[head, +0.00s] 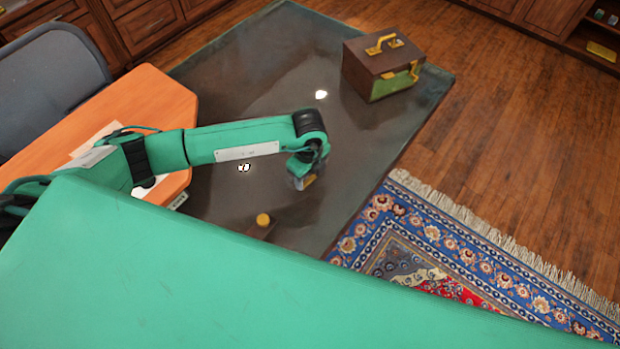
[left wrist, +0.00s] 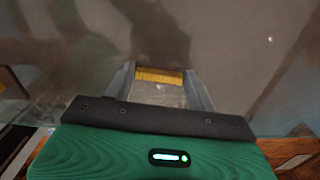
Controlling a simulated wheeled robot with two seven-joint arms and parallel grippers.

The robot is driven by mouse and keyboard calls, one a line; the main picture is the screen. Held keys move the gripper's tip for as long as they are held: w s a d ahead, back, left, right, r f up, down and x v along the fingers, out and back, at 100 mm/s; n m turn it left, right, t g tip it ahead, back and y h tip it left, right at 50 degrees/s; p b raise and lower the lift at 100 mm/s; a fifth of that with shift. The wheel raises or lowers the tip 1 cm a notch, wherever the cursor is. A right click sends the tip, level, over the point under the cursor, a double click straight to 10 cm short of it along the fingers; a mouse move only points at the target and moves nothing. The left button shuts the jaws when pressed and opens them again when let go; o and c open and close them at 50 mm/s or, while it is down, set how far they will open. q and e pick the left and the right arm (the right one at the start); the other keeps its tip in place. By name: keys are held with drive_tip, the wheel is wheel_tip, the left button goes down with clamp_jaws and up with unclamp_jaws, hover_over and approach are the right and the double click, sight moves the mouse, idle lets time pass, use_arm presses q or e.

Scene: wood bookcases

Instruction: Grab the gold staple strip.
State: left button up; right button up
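My left gripper (head: 301,183) hangs over the dark glossy surface at the end of my green arm. In the left wrist view the gold staple strip (left wrist: 159,76) spans the gap between the two grey fingers, near their tips. Both its ends meet the fingers, so the left gripper (left wrist: 160,82) looks shut on it. In the head view a small bit of the gold strip (head: 310,181) shows beside the fingers, the rest hidden by them. How high it is above the surface is hard to tell. My right gripper is not in view.
A brown and green box (head: 372,75) with gold handles stands at the surface's far right. A yellow-topped object (head: 263,219) and small white items (head: 244,168) lie nearby. An orange desk (head: 150,100) and chair (head: 50,85) are at left, a patterned rug (head: 440,240) at right.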

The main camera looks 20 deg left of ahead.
use_arm(q)
drive_tip(key=c, duration=0.5)
drive_tip(key=shift+o, duration=0.2)
drive_tip(key=shift+r, duration=0.1)
